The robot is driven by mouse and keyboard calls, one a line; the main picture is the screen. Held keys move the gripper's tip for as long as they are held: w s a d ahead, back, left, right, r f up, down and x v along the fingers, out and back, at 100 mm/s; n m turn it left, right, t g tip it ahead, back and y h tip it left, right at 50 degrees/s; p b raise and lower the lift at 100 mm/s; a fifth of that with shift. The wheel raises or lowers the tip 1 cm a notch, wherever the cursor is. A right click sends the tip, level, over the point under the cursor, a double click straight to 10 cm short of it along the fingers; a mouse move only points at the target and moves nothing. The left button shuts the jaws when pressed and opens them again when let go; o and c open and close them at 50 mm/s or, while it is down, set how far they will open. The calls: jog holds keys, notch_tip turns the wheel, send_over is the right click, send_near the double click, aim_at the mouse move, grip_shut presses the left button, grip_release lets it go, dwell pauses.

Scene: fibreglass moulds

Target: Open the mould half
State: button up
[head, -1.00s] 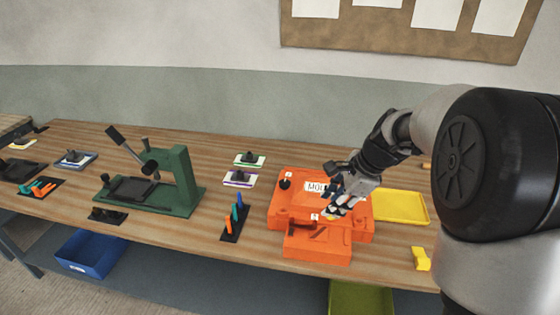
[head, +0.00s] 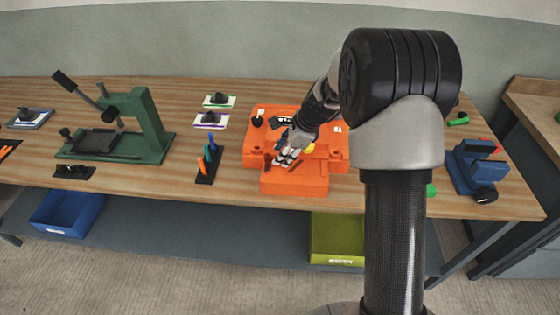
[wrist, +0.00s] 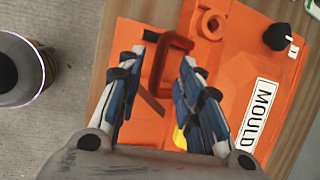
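The orange mould (head: 295,181) sits on the wooden workbench in the head view. It also fills much of the wrist view (wrist: 235,62), with a white "MOULD" label (wrist: 258,113) and a black knob (wrist: 277,37). A dark red handle (wrist: 178,42) stands on it. My gripper (head: 283,158) is over the mould's front part. In the wrist view my gripper (wrist: 162,60) is open, its fingers apart with the handle between the tips. I cannot tell whether either finger touches it. A yellow piece (wrist: 180,138) is partly hidden behind the right finger.
A green press (head: 155,125) stands to the left. A rack of coloured tools (head: 208,165) is just left of the mould. A blue vise (head: 478,168) is at the bench's right end. Blue (head: 66,214) and olive (head: 337,240) bins are below. My arm hides bench right of the mould.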

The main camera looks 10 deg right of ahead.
jog(key=shift+b+x, duration=0.3)
jog(key=shift+x, duration=1.15)
jog(key=shift+c, duration=0.2)
grip_shut()
